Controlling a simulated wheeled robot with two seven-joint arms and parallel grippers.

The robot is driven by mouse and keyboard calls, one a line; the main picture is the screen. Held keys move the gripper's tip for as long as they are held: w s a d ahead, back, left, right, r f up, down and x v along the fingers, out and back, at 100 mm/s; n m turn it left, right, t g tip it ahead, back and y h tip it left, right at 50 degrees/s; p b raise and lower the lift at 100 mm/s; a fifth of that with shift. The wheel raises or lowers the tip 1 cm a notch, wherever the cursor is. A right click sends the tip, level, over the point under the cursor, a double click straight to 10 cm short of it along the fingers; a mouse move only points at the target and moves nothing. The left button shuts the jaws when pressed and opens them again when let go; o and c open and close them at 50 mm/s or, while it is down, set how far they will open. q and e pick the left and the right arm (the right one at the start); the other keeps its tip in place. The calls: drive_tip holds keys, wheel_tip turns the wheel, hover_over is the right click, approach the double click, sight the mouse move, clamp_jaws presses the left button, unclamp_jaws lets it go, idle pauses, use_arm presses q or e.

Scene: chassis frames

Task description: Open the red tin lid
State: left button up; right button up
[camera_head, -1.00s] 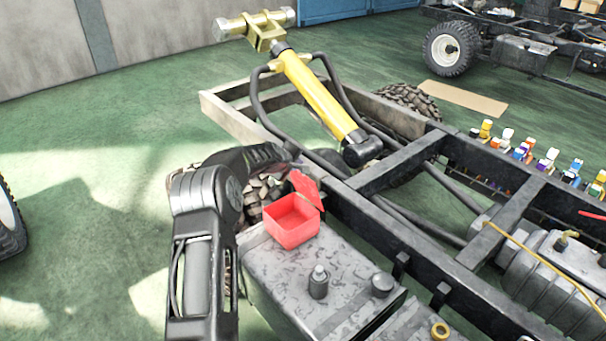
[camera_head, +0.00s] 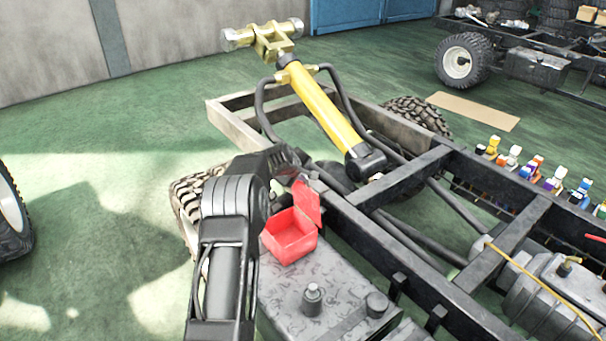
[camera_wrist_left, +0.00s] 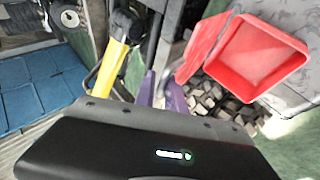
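The red tin (camera_head: 289,246) sits on a dark grey tank beside the chassis frame. Its lid (camera_head: 307,203) is swung up at the side toward the frame, and the tin's inside shows. In the left wrist view the open tin (camera_wrist_left: 258,58) is at the upper right, with its lid (camera_wrist_left: 203,48) tilted out to the left. My left gripper (camera_head: 290,160) is just behind the tin and lid, its fingertips hard to make out. In the left wrist view its two purple-grey fingers (camera_wrist_left: 161,94) stand a little apart, left of the lid, with nothing visible between them. My right gripper is out of view.
The grey tank (camera_head: 345,295) carries black caps in front of the tin. The dark chassis rail (camera_head: 400,260) runs close on the right. A yellow cylinder (camera_head: 322,108) stands behind. Small coloured items (camera_head: 540,172) line the far rail. Green floor is open at left.

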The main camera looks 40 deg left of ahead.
use_arm(q)
drive_tip(key=shift+o, duration=1.2)
drive_tip(key=shift+s+a+f, duration=0.1)
drive_tip(key=shift+a+f, duration=0.05)
drive_tip(key=shift+f, duration=0.05)
